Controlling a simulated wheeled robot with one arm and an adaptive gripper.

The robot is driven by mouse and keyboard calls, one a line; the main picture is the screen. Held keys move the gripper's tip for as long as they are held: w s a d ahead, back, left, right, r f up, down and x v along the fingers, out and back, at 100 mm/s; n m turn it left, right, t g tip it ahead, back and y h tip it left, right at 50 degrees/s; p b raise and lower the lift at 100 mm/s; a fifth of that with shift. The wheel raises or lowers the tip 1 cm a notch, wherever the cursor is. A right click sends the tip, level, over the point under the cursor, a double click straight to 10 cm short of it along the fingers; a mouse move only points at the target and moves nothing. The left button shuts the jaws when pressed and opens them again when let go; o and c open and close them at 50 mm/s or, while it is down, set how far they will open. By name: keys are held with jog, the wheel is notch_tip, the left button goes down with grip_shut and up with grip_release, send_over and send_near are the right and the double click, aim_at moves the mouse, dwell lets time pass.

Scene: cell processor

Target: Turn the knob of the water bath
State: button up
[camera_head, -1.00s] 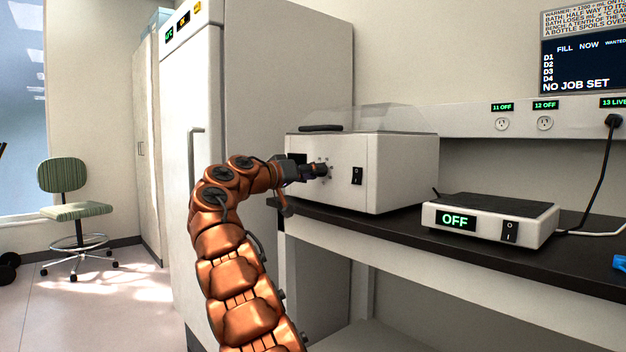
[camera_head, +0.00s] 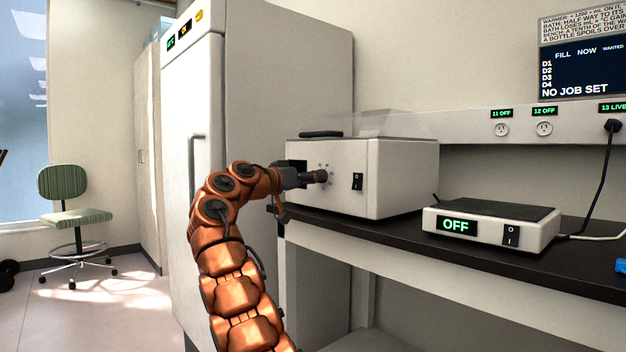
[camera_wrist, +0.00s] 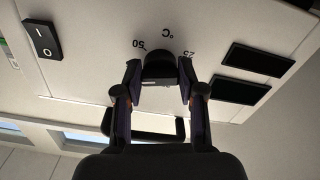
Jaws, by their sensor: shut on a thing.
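The water bath (camera_head: 390,165) is a white box with a clear lid at the left end of the bench. Its front panel fills the wrist view. The dark knob (camera_wrist: 160,68) sits between my two fingers there, with "50", "°C" and "25" printed around it. My gripper (camera_wrist: 160,84) is shut on the knob, one finger at each side. In the head view my gripper (camera_head: 318,177) meets the front panel, and the knob is hidden behind it. A black rocker switch (camera_head: 357,181) is to the right of my gripper; it also shows in the wrist view (camera_wrist: 42,39).
A white device reading "OFF" (camera_head: 490,222) stands on the black bench (camera_head: 400,229) to the right. A tall white fridge (camera_head: 190,130) is close on the left of my arm. Two dark displays (camera_wrist: 257,58) are near the knob. A green chair (camera_head: 66,190) is far left.

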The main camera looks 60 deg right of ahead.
jog(key=o, duration=1.2)
jog(key=shift+c, duration=0.2)
jog(key=v, duration=1.2)
jog(key=shift+r, duration=0.15)
